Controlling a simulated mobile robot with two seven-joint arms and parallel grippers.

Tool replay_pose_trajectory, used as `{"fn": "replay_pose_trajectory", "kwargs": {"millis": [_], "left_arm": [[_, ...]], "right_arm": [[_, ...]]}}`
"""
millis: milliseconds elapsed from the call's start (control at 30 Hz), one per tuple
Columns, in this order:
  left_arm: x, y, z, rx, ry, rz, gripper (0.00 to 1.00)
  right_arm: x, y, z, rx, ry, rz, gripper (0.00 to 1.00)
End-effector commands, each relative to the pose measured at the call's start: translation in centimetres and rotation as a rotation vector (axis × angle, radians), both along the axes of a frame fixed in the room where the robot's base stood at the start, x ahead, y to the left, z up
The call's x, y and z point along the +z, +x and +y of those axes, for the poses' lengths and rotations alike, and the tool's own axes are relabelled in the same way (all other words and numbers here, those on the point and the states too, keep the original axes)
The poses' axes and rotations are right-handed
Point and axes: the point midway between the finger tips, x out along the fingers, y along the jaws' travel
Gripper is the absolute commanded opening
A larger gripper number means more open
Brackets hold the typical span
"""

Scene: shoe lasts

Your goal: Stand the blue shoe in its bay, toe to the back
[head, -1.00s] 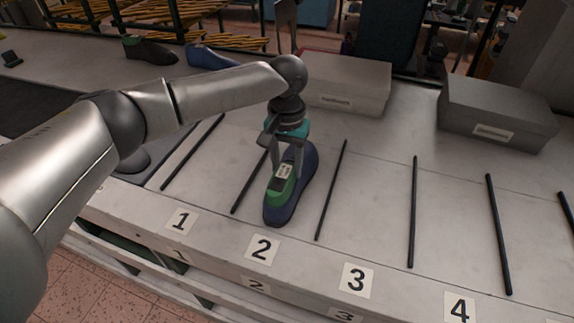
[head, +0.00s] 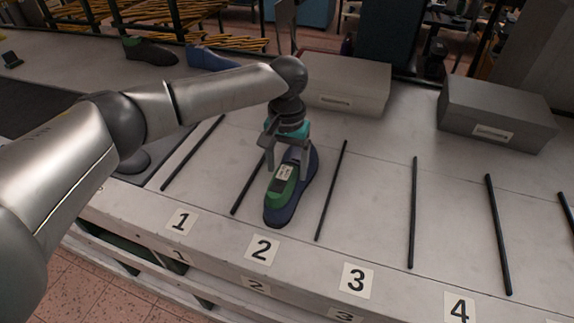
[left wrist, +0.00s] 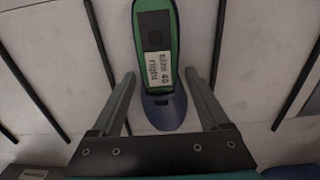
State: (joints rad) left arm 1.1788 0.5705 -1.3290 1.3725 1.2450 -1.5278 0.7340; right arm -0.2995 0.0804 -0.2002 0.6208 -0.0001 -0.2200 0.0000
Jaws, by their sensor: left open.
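The blue shoe (head: 306,178), with a green last in it, stands upright on the bench between two black rods behind the number 2 card (head: 262,250). Its rounded toe points to the back and its heel to the front. In the left wrist view the blue shoe (left wrist: 165,115) shows a label reading "size 40 right". My left gripper (head: 287,152) is open above the toe end. In the left wrist view its fingers (left wrist: 160,75) lie either side of the shoe with gaps. My right gripper is not in view.
Black rods, such as one right of the shoe (head: 331,190), divide the bench into numbered bays. The bay behind card 3 (head: 357,280) is empty. Two grey boxes (head: 345,85) (head: 497,112) stand behind. A dark shoe (head: 150,52) and another blue shoe (head: 212,58) lie at the back left.

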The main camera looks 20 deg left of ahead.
Motion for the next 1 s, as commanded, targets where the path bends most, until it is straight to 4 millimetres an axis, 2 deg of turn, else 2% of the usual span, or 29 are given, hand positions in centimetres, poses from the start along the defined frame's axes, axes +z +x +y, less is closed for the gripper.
{"fn": "replay_pose_trajectory", "kwargs": {"millis": [500,700,1000], "left_arm": [[10.0,0.1,0.0,0.000,-0.001,-0.003,0.79],[11.7,0.0,0.0,0.000,-0.001,0.001,0.79],[11.9,0.0,0.0,-0.001,0.000,0.001,0.79]], "right_arm": [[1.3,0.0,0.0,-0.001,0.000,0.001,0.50],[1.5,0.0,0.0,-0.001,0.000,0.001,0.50],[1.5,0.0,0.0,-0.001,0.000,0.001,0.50]]}}
